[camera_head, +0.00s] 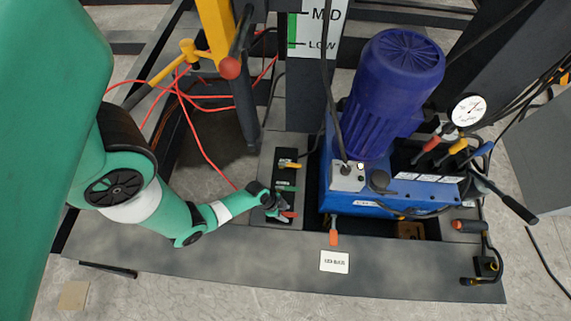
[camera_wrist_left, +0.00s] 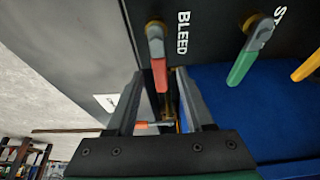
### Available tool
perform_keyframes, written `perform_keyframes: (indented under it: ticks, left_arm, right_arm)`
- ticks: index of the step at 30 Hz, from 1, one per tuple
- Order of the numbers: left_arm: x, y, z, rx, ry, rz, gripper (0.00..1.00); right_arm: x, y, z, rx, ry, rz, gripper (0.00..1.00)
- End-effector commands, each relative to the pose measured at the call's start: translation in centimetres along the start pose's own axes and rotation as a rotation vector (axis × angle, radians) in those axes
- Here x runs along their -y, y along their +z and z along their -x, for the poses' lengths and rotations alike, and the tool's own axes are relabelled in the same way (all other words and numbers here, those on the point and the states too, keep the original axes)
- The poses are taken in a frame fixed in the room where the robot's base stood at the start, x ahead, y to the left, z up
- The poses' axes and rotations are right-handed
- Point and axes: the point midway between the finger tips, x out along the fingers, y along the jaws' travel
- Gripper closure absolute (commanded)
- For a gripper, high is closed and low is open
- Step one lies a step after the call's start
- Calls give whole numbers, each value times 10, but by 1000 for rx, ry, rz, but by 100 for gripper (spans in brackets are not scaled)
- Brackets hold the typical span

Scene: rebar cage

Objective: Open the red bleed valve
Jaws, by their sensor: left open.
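The red bleed valve handle (camera_wrist_left: 159,73) sticks out from its brass-coloured pivot under the word BLEED in the left wrist view. In the head view the red handle (camera_head: 289,214) is at the near end of the black valve panel (camera_head: 287,203). My left gripper (camera_head: 279,208) is at this handle. In the left wrist view my left gripper (camera_wrist_left: 158,88) is open, with one finger on each side of the red handle; I cannot tell whether either finger touches it. My right gripper is not in view.
A green handle (camera_wrist_left: 242,62) and a yellow handle (camera_wrist_left: 307,66) sit beside the red one. The blue pump unit (camera_head: 395,189) with its motor (camera_head: 391,88) stands right of the panel. Red hoses (camera_head: 207,150) lie to the left. An orange-tipped lever (camera_head: 334,238) is nearby.

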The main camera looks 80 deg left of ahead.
Motion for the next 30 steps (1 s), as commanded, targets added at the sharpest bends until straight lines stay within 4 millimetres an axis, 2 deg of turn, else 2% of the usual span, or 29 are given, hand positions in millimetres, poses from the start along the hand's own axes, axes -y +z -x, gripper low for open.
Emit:
perform_keyframes:
  ticks: [9,18,30]
  left_arm:
    - [0,-1,-4,-1,-1,0,48]
    - [0,-1,-4,-1,-1,0,100]
    - [0,0,-4,0,-1,0,100]
  right_arm:
    - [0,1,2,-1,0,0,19]
    - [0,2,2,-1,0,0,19]
    - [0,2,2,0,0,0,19]
